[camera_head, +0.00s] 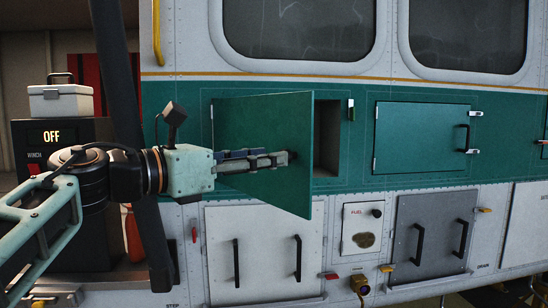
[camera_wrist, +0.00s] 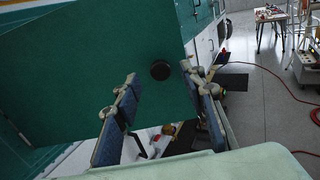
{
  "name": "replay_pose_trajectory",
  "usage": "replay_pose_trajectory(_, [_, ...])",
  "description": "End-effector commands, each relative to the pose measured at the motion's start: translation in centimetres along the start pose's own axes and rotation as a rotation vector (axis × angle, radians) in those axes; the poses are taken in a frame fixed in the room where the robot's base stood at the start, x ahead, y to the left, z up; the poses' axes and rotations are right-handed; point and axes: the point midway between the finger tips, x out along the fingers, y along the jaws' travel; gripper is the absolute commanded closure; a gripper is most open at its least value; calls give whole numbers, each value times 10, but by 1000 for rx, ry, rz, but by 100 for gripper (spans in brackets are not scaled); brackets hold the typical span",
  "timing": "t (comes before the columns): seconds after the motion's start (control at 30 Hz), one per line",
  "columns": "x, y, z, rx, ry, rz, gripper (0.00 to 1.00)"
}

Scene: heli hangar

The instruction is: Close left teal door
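The left teal door (camera_head: 265,120) stands partly open, hinged at its left side, with its free edge swung out from the vehicle. Part of the dark compartment opening (camera_head: 328,135) shows to the right of it. My gripper (camera_head: 285,159) is in front of the door's outer face, pointing right toward the free edge. In the wrist view the teal door (camera_wrist: 85,70) fills the left, with a round black knob (camera_wrist: 160,70) on it. The knob appears between my two spread fingers. The fingers are apart with nothing held; whether they touch the door is unclear.
A closed teal door (camera_head: 420,140) is to the right. A winch cabinet (camera_head: 95,130) with a white case (camera_head: 60,102) stands left. A red hose (camera_wrist: 280,115) lies on open floor.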

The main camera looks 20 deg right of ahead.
Motion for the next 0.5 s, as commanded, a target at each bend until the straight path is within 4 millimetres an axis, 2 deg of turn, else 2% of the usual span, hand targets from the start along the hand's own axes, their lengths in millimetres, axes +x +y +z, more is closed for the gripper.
replay_pose_trajectory(0.03, [9,-1,0,0,1,-4,62])
replay_pose_trajectory(0.2, [26,0,0,-1,0,-2,62])
replay_pose_trajectory(0.5, [30,0,0,0,0,0,62])
